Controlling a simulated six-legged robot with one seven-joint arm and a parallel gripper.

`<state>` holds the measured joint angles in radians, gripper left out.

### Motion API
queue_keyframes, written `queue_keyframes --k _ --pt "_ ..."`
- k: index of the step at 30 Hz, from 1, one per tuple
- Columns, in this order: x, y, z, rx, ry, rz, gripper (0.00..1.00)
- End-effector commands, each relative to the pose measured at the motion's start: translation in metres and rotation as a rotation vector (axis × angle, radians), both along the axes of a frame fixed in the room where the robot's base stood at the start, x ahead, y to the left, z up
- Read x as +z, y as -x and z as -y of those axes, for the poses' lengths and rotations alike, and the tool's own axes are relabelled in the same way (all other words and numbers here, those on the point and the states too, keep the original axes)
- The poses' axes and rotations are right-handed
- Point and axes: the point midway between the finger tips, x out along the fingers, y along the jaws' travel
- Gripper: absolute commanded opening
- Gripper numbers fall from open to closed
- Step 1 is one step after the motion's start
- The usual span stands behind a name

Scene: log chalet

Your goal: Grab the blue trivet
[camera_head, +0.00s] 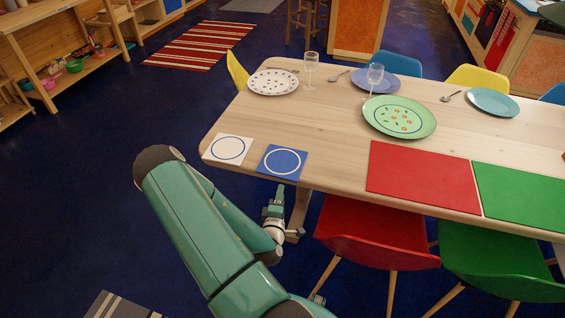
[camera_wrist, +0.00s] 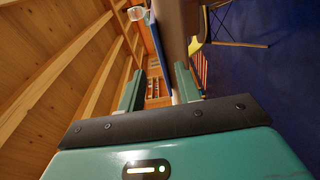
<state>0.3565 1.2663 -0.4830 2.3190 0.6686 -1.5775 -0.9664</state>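The blue trivet (camera_head: 281,161), a blue square with a white ring, lies flat on the wooden table (camera_head: 335,150) at its near edge, close to the left end. My gripper (camera_head: 279,194) is just below and in front of that edge, apart from the trivet. In the wrist view my gripper (camera_wrist: 160,91) is open, its two teal fingers wide apart with nothing held. The tabletop shows edge-on beyond the fingers, with a thin blue strip (camera_wrist: 156,45) along it that looks like the trivet.
A white square with a blue ring (camera_head: 229,149) lies left of the trivet. A red mat (camera_head: 423,178) lies to the right. Plates and glasses stand farther back. A red chair (camera_head: 375,235) stands right of my gripper.

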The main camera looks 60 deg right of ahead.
Motion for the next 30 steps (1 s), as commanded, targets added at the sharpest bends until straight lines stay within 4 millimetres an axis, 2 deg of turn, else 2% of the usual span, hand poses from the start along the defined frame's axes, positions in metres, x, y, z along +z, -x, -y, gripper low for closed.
queue_keyframes --k 7,15,23,28,29,30 --pt "0.0 -0.005 0.02 -0.002 0.0 0.0 0.34" --pt "0.0 -0.016 0.056 0.0 0.0 0.001 0.34" --pt "0.0 -0.017 0.06 0.0 -0.002 -0.002 0.34" --pt "0.0 -0.017 0.06 0.0 -0.002 -0.002 0.04" --pt "0.0 -0.017 0.06 0.0 -0.002 -0.002 0.0" --pt "0.0 -0.017 0.06 0.0 -0.002 -0.002 0.0"
